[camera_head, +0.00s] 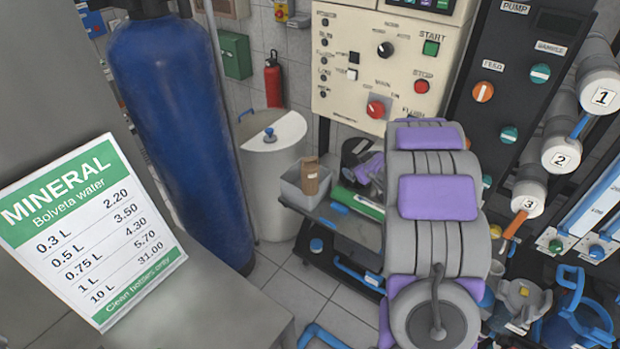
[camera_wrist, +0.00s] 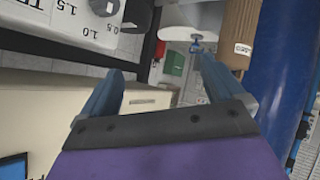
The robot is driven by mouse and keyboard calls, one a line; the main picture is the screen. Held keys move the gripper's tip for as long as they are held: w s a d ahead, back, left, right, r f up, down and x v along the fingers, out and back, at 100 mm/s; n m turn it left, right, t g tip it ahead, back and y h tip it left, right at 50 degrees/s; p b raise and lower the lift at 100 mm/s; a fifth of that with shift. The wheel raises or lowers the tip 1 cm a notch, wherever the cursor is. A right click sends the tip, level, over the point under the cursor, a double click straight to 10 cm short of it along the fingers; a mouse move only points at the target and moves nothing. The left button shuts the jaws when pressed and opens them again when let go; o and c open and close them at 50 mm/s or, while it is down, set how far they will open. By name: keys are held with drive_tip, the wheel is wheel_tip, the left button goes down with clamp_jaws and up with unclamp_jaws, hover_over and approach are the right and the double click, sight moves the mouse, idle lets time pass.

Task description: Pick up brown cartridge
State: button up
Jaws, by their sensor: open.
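A brown cartridge (camera_head: 311,178) stands upright in a small grey bin (camera_head: 292,192) on a bench in the head view. A brown cylinder with a white label, which looks like the same cartridge (camera_wrist: 240,38), shows at the upper right of the wrist view, beyond the right finger. My gripper (camera_wrist: 160,82) has its two blue fingers wide apart with nothing between them. The cartridge is apart from the fingers. My arm covers part of the bench in the head view, and the cartridge's lower end is hidden by the bin.
A large blue tank (camera_head: 170,110) and a white tank (camera_head: 270,165) stand left of the bin. A control panel (camera_head: 350,60) rises behind the bench. A price sign (camera_head: 90,230) is at left. Numbered cylinders (camera_head: 562,154) are at right. Open floor (camera_head: 300,285) shows below.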

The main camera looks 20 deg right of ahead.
sight(317, 179)
drive_tip(key=s+a+f+n+t+y, duration=0.25)
drive_tip(key=a+f+t+y, duration=0.2)
drive_tip(key=f+y, duration=0.55)
drive_tip(key=b+x, duration=0.1)
drive_tip(key=x, duration=0.5)
drive_tip(key=b+x, duration=0.2)
drive_tip(key=x, duration=0.4)
drive_tip(key=shift+a, duration=0.3)
drive_tip(key=shift+f+b+x, duration=0.25)
drive_tip(key=shift+b+x, duration=0.4)
drive_tip(key=shift+x, duration=0.65)
drive_tip(key=shift+f+b+x, duration=0.2)
drive_tip(key=shift+b+x, duration=0.4)
drive_tip(key=shift+x, duration=0.75)
drive_tip(key=shift+d, duration=0.1)
drive_tip(key=c, duration=1.3)
drive_tip(key=shift+o, duration=0.2)
drive_tip(key=shift+r+p, duration=0.35)
drive_tip(key=shift+r, duration=0.3)
drive_tip(key=r, duration=0.1)
drive_tip(key=r+p, duration=0.1)
drive_tip(key=shift+s+r, duration=0.25)
drive_tip(key=shift+r, duration=0.15)
drive_tip(key=s+a+r+p, duration=0.1)
drive_tip(key=s+a+p, duration=0.2)
drive_tip(key=s, duration=1.2)
